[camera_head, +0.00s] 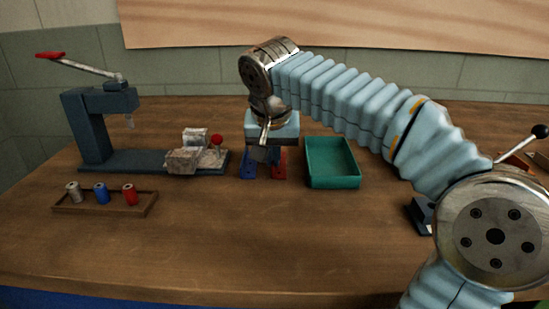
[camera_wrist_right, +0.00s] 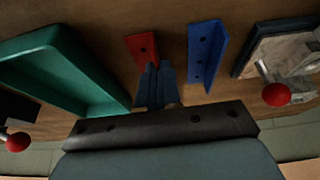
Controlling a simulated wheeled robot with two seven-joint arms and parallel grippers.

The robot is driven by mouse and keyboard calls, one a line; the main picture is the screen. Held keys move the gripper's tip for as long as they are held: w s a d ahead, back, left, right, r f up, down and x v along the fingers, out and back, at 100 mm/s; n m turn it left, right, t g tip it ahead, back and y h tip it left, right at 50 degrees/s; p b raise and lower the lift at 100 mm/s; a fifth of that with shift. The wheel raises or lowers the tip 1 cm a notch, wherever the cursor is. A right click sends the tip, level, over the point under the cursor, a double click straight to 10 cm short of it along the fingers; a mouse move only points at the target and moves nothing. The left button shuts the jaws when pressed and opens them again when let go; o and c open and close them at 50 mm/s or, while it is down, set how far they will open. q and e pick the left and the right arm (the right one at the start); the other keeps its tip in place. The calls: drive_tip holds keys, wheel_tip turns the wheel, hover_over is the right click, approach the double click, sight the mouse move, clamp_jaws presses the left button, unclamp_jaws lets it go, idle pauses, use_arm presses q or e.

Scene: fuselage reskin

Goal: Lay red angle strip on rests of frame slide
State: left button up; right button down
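The red angle strip (camera_head: 280,165) lies on the table beside a blue angle strip (camera_head: 248,166). In the right wrist view the red strip (camera_wrist_right: 142,45) runs in under my right gripper (camera_wrist_right: 158,68). The two dark fingers are nearly together, apparently with the strip's upright flange between them; they hide its near part. In the head view my right gripper (camera_head: 263,153) points down between the two strips. The strip looks still level with the table. My left gripper is not in view. I cannot identify the frame slide; my right arm covers the right side.
A teal tray (camera_head: 333,182) stands just right of the strips. A press (camera_head: 92,130) with pale blocks (camera_head: 183,160) and a red knob (camera_head: 217,140) is at left. A rack (camera_head: 105,206) holds silver, blue and red cylinders. The table's front middle is clear. A dark block (camera_head: 421,214) is partly hidden.

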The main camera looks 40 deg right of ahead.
sight(275, 170)
drive_tip(key=shift+r, duration=0.6)
drive_tip(key=r, duration=0.3)
drive_tip(key=shift+s, duration=0.3)
drive_tip(key=s+d+r, duration=0.1)
drive_tip(key=s+r, duration=0.7)
drive_tip(key=s, duration=0.5)
drive_tip(key=shift+s+d+r+p, duration=0.15)
drive_tip(key=shift+s+r+p, duration=0.1)
drive_tip(key=shift+r+p, duration=0.15)
